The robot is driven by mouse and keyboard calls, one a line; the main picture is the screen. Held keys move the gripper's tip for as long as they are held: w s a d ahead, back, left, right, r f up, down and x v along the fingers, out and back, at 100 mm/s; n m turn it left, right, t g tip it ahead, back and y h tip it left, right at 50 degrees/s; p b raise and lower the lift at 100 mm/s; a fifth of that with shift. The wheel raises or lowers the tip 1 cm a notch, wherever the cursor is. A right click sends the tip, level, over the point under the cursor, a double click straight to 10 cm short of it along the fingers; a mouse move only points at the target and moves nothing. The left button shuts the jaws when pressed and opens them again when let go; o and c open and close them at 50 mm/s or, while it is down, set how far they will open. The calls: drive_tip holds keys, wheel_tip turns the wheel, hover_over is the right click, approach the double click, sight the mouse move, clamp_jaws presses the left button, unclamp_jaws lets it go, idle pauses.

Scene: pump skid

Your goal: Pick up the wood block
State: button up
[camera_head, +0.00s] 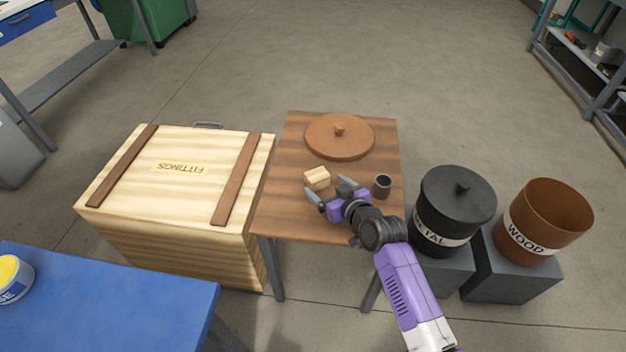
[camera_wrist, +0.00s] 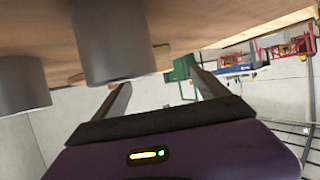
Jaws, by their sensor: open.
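The wood block (camera_head: 317,178), a small pale block, lies on the brown wooden table (camera_head: 283,215), left of its middle. My gripper (camera_head: 329,189) is open and empty, low over the table, with its fingertips close to the block's near side. I cannot tell whether they touch it. In the wrist view my two fingers (camera_wrist: 160,82) stand apart with nothing held between them. A small brown shape (camera_wrist: 162,55) shows beyond them, but I cannot tell whether it is the block.
A round wooden lid (camera_head: 335,145) lies at the table's back. The FITTINGS crate (camera_head: 185,180) is left. A lidded black METAL bin (camera_head: 440,205) and an open brown WOOD bin (camera_head: 530,240) stand right.

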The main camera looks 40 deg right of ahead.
sight(319, 177)
drive_tip(key=x, duration=0.4)
drive_tip(key=b+x, duration=0.1)
drive_tip(key=x, duration=0.1)
drive_tip(key=shift+d+r, duration=0.15)
drive_tip(key=shift+d, duration=0.25)
drive_tip(key=shift+s, duration=0.1)
drive_tip(key=c, duration=1.5)
drive_tip(key=shift+r, duration=0.2)
wheel_tip(319, 177, up, 20)
drive_tip(key=p, duration=0.4)
drive_tip(key=shift+f, duration=0.15)
